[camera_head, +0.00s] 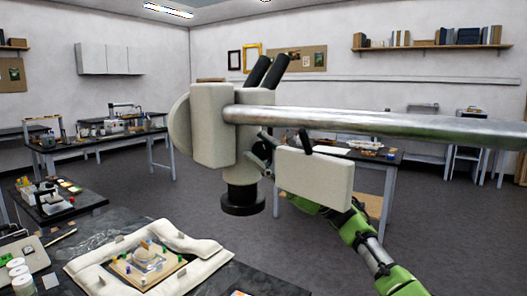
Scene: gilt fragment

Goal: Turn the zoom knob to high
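The stereo microscope (210,125) hangs from a thick metal boom (330,120), with two black eyepieces (265,72) on top and a dark objective ring (243,198) below. My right arm comes in from the lower right and passes behind a pale block (315,178). Dark parts of my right gripper (262,153) show at the right side of the microscope body, close to it. The zoom knob cannot be clearly made out there, and I cannot tell whether the fingers touch or grip it. The knob's setting is not readable. My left gripper is not in view.
Below the microscope, a white padded cushion (205,247) surrounds a board with a small fragment (148,262) on a dark table (120,232). Small jars (20,275) stand at the left edge. Benches with equipment stand farther back. Grey floor (430,210) is open at right.

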